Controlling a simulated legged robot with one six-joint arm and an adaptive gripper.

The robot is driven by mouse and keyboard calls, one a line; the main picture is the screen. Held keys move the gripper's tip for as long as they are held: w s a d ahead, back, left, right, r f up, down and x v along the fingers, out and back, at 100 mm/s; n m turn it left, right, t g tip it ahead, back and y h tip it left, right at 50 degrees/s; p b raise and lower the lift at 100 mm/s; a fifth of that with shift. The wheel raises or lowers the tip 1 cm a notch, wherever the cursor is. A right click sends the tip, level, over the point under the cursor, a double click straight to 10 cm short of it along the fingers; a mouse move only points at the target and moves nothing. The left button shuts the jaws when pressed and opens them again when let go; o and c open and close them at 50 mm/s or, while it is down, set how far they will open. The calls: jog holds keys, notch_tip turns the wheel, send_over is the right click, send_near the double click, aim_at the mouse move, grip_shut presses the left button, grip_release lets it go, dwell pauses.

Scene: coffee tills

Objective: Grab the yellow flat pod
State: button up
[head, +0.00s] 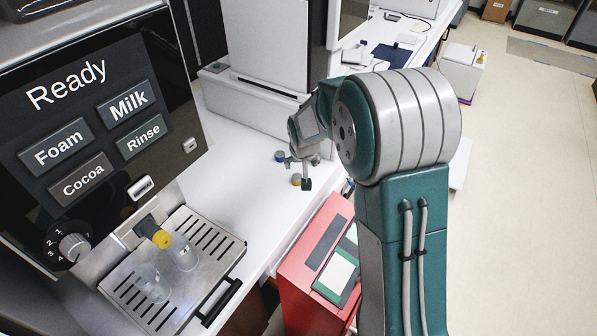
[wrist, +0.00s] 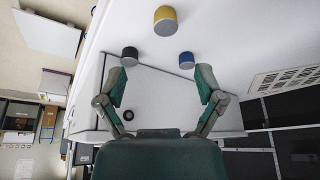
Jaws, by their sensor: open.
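In the head view the yellow pod (head: 296,179) shows just below my gripper (head: 298,164). In the wrist view my gripper (wrist: 163,78) is open and empty, its two fingers spread wide. The yellow pod lies beyond the fingertips, near the middle between them. A black pod (wrist: 129,57) is close to the left fingertip. A blue pod (wrist: 186,60) is near the right fingertip; the blue pod (head: 280,156) also shows in the head view.
A coffee machine with a touch panel (head: 85,125) and a metal drip tray (head: 213,236) holding clear cups (head: 183,254) stands at the left. A red till (head: 318,262) is below the counter edge. The white counter (head: 225,165) left of the pods is clear.

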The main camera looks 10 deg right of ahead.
aim_at(297, 177)
jog(key=x, duration=0.3)
jog(key=a+x, duration=0.1)
jog(key=x, duration=0.1)
jog(key=shift+s, duration=0.1)
jog(key=shift+w+d+f, duration=0.25)
jog(key=shift+d+f, duration=0.05)
jog(key=shift+f, duration=0.2)
jog(key=x, duration=0.3)
jog(key=shift+w+f, duration=0.25)
jog(key=shift+f, duration=0.05)
jog(key=shift+w+a+f, duration=0.2)
jog(key=shift+a+f, duration=0.1)
jog(key=shift+f, duration=0.05)
jog(key=shift+d, duration=0.15)
jog(key=c, duration=1.1)
